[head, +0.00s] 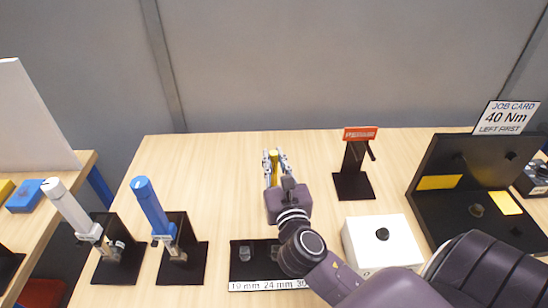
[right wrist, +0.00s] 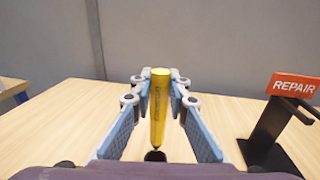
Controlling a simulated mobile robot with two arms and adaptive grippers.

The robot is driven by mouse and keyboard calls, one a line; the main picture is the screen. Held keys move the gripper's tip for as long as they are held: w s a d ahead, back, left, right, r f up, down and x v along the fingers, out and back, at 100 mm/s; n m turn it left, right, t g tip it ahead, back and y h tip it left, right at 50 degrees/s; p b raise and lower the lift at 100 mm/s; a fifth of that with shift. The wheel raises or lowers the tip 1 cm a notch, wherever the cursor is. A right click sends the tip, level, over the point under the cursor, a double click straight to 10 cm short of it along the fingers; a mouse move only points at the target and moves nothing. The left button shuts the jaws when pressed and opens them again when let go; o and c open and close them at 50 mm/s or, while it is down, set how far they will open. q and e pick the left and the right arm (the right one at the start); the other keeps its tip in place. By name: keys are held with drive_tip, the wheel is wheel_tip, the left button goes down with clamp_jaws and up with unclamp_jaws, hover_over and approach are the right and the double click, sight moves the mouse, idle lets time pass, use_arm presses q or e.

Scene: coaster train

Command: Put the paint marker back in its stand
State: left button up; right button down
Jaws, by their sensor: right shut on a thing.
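The yellow paint marker (right wrist: 159,110) stands nearly upright between the fingers of my right gripper (right wrist: 159,80) in the right wrist view. The gripper is shut on it. In the head view the marker (head: 275,168) shows as a yellow strip in my right gripper (head: 275,157), over the middle back of the table. A black stand (head: 353,180) with a red sign is to the right of the gripper, apart from it. In the right wrist view this stand's sign (right wrist: 295,86) reads REPAIR. My left gripper is not in view.
Wrenches with white (head: 65,205) and blue (head: 150,205) handles rest in black holders at left. A socket strip (head: 262,286) and a white box (head: 365,240) are in front. A black board (head: 440,170) and job card (head: 507,117) are at right. The back left table is clear.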

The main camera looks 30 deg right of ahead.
sight(274, 180)
drive_tip(key=shift+f+b, duration=2.35)
drive_tip(key=shift+f, duration=1.15)
drive_tip(key=shift+p, duration=0.3)
drive_tip(key=c, duration=1.8)
unclamp_jaws()
